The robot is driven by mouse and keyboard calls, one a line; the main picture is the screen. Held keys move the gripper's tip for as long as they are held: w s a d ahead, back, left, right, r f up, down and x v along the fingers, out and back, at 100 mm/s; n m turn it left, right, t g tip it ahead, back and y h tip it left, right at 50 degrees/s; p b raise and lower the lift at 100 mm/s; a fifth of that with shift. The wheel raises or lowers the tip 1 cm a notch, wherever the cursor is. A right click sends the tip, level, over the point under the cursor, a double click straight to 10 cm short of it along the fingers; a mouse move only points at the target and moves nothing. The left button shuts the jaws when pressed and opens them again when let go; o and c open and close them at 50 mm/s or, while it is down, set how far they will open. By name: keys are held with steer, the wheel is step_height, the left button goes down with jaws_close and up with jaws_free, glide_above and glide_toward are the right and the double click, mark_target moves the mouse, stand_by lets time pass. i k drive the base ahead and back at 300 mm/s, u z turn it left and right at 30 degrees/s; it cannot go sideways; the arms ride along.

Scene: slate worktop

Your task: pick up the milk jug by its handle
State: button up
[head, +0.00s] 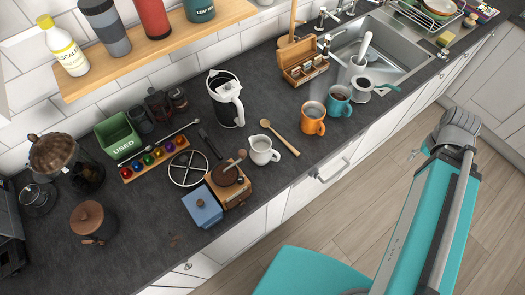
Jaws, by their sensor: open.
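The milk jug (262,151) is a small white pitcher standing upright on the dark slate worktop, near its front edge and about mid-picture. Its handle seems to be on the right side, but it is small in this view. My teal arm comes up from the bottom right over the floor, well apart from the jug. My gripper is not visible in this view.
A wooden spoon (279,137) lies close to the right of the jug. A wooden coffee grinder (230,190) stands to its left front. The worktop's front edge is close.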

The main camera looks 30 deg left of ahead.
mark_target(261, 152)
steer(key=u, duration=1.8)
steer(key=k, duration=0.5)
steer(key=i, duration=0.5)
steer(key=z, duration=0.1)
